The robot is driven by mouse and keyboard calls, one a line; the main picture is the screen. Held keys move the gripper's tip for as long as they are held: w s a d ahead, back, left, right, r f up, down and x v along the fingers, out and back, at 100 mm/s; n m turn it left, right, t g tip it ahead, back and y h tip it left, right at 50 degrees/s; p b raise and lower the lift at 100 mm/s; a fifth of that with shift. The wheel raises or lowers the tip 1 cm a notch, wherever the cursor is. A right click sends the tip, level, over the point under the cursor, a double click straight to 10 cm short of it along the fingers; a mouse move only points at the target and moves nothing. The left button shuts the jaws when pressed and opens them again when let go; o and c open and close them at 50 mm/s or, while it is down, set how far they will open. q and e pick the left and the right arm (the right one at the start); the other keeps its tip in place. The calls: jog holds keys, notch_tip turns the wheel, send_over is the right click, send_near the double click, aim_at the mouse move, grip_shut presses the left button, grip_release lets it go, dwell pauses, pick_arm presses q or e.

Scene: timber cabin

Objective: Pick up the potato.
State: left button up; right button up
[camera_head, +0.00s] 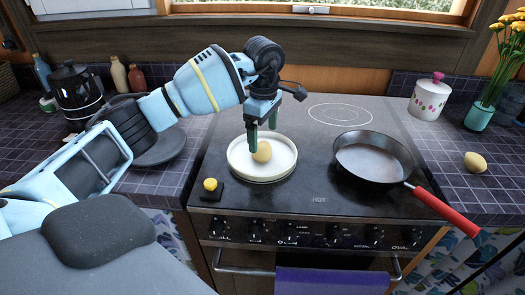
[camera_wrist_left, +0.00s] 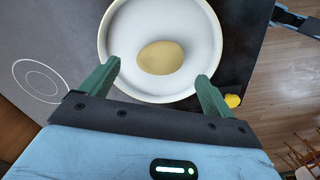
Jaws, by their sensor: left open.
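A yellowish potato (camera_head: 262,152) lies on a round white plate (camera_head: 238,165) on the left half of the stove. My left gripper (camera_head: 262,137) points down over the plate, open, with its green fingers close above the potato. In the left wrist view the potato (camera_wrist_left: 160,57) lies on the plate (camera_wrist_left: 132,22), beyond and between the two spread fingertips (camera_wrist_left: 158,70). No contact shows. A second potato (camera_head: 475,161) lies on the tiled counter at the right. My right gripper is not in view.
A frying pan (camera_head: 370,160) with a red handle sits right of the plate on the stove (camera_head: 315,195). A small yellow-topped object (camera_head: 210,186) stands at the stove's front left. A lidded jar (camera_head: 428,97) and a flower vase (camera_head: 479,115) stand at the right.

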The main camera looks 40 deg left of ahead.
aim_at(262, 145)
pick_arm(q)
jog(key=shift+s+a+f+p, duration=0.1)
jog(key=shift+f+p, duration=0.2)
jog(key=shift+f, duration=2.3)
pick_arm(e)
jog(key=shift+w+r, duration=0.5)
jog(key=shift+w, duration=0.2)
pick_arm(q)
jog(key=c, duration=1.1)
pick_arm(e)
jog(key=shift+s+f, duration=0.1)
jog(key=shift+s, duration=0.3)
pick_arm(q)
jog(key=shift+r, duration=0.15)
